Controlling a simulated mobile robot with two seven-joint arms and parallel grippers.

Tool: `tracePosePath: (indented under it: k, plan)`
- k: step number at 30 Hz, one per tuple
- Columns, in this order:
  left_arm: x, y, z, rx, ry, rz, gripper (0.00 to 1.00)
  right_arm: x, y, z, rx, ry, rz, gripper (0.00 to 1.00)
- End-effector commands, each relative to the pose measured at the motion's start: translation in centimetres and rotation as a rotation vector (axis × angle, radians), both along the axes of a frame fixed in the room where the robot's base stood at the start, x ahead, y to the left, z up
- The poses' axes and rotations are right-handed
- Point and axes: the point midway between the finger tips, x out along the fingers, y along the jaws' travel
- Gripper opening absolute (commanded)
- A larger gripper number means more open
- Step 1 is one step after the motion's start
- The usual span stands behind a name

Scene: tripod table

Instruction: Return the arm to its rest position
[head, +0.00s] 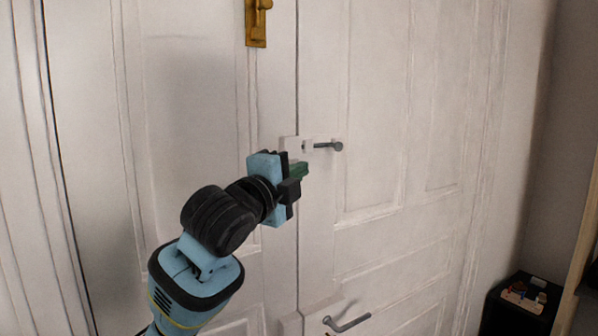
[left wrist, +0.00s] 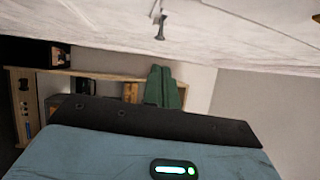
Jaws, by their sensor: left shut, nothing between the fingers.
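My left gripper (head: 302,170) is raised in front of the white double door, just below and left of the slide bolt (head: 328,146). Its green fingers are together with nothing between them. They also show closed in the left wrist view (left wrist: 164,88). The bolt, a grey rod with a knob on a white mount by the door seam, appears at the top of the left wrist view (left wrist: 161,28). The gripper looks apart from the bolt, but the exact gap is hard to judge. My right gripper is in neither view.
The white panelled door (head: 385,100) fills most of the head view. A brass handle (head: 257,24) is above the gripper and a grey lever handle (head: 347,323) below right. A dark stand (head: 515,305) with small items is at lower right. The left wrist view shows a wooden shelf (left wrist: 100,74).

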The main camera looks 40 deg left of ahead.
Motion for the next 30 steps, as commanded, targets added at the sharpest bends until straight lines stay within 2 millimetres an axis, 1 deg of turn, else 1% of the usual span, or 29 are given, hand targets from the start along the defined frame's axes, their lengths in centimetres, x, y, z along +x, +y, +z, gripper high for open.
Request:
tracePosePath:
  k: [8,10,11,14,17,18,19,20,21,22,23,24,26,27,29,30]
  plan:
    - [0.0,0.0,0.0,0.0,0.0,0.0,0.0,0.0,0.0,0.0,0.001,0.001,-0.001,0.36]
    - [0.2,0.0,-0.3,-0.005,0.004,-0.003,0.0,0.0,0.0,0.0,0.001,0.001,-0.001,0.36]
    - [0.4,-0.1,-0.7,-0.012,0.009,-0.007,0.0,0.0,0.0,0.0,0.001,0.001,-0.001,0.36]
    - [1.7,-0.6,-3.3,-0.063,0.042,-0.029,0.0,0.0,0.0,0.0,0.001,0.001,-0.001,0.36]
    - [3.7,-1.4,-8.3,-0.162,0.1,-0.065,0.0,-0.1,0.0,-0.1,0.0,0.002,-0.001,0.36]
    - [4.4,-1.9,-10.7,-0.21,0.126,-0.079,0.0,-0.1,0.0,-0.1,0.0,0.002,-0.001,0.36]
    - [4.8,-2.2,-12.6,-0.249,0.146,-0.089,0.0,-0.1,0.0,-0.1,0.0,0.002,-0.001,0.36]
    - [5.2,-2.6,-14.6,-0.288,0.168,-0.098,0.0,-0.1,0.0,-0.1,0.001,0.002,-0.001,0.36]
    - [5.6,-3.1,-17.1,-0.339,0.193,-0.108,0.0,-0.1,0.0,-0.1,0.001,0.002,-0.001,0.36]
    - [5.7,-3.4,-19.1,-0.377,0.212,-0.112,0.0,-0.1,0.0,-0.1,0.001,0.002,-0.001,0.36]
    - [5.8,-3.9,-21.0,-0.416,0.231,-0.12,0.0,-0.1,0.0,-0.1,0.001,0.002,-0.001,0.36]
    - [5.8,-4.4,-23.6,-0.468,0.256,-0.123,0.0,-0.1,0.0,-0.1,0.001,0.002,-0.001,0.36]
    - [5.5,-5.2,-27.4,-0.544,0.293,-0.127,0.0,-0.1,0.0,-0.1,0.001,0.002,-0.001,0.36]
    - [5.1,-5.8,-29.9,-0.596,0.319,-0.128,0.0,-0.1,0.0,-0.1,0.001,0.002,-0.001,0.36]
    - [4.3,-6.6,-33.7,-0.672,0.355,-0.123,0.0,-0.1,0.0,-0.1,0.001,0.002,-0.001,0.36]
    - [3.6,-7.2,-36.1,-0.723,0.38,-0.119,0.0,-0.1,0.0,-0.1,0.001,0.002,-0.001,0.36]
